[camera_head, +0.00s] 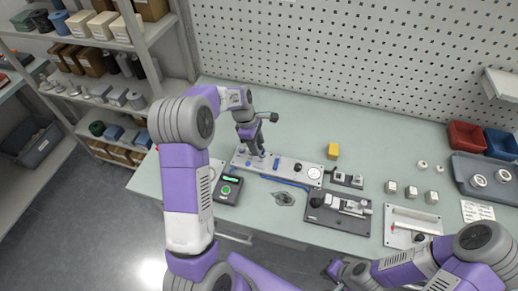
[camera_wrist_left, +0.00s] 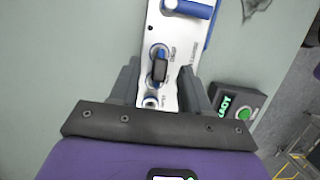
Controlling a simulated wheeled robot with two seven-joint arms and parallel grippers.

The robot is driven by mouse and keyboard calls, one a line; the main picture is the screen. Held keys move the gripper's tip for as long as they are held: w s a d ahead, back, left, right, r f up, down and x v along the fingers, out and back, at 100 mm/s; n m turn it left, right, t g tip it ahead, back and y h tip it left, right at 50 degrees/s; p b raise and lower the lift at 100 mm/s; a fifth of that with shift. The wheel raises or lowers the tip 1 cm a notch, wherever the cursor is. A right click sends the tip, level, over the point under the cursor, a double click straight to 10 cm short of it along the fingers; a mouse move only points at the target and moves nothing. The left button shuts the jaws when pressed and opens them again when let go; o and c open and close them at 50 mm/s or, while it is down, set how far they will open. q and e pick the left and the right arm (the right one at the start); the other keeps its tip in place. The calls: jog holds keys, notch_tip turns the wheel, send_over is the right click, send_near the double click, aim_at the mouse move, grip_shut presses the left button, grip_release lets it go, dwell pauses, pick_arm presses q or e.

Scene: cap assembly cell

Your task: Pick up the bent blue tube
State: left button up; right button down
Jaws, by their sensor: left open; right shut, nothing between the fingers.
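A thin blue tube (camera_head: 285,181) lies along the front edge of a silver plate (camera_head: 312,170) on the bench; it appears to be the bent tube. In the left wrist view a blue strip, likely the same tube, runs along the plate's right edge (camera_wrist_left: 212,28). My left gripper (camera_head: 256,153) is over the plate's left end, away from most of the tube. In the wrist view its open fingers (camera_wrist_left: 160,82) stand on either side of the plate, with a black-and-blue fitting (camera_wrist_left: 159,66) between them. My right gripper (camera_head: 335,270) is shut and empty, low in front of the bench.
A green-screened device (camera_head: 228,189) sits just in front of the plate's left end. A dark fixture (camera_head: 338,213), a yellow block (camera_head: 333,151) and a grey tray (camera_head: 484,178) are to the right. Bench space behind the plate is mostly clear.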

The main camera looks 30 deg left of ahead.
pick_arm(q)
jog(key=shift+x, duration=0.8)
jog(key=shift+w, duration=0.1)
grip_shut()
